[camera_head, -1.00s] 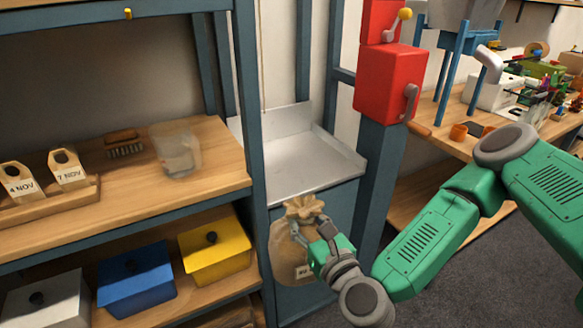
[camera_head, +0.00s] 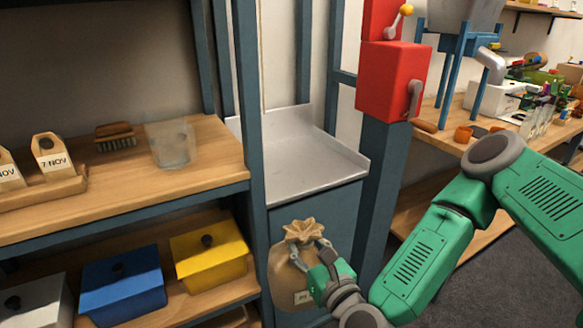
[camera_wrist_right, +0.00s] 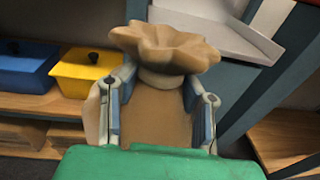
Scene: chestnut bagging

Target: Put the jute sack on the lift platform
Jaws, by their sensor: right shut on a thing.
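The jute sack (camera_head: 291,268) is tan with a gathered, ruffled top and a small white label. It hangs upright in front of the blue panel below the lift platform. The lift platform (camera_head: 310,168) is a grey metal tray with raised back and side edges, and it is empty. My right gripper (camera_head: 308,256) is shut on the sack below its ruffle, lower than the platform. In the right wrist view the sack's ruffled neck (camera_wrist_right: 165,48) stands between the two fingers (camera_wrist_right: 158,100). My left gripper is not in view.
A shelf (camera_head: 215,160) at left holds a clear cup (camera_head: 170,145), a brush (camera_head: 116,136) and dated tags. Yellow (camera_head: 210,258) and blue (camera_head: 122,285) lidded boxes sit below. A red box with a lever (camera_head: 390,80) is on a post right of the platform.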

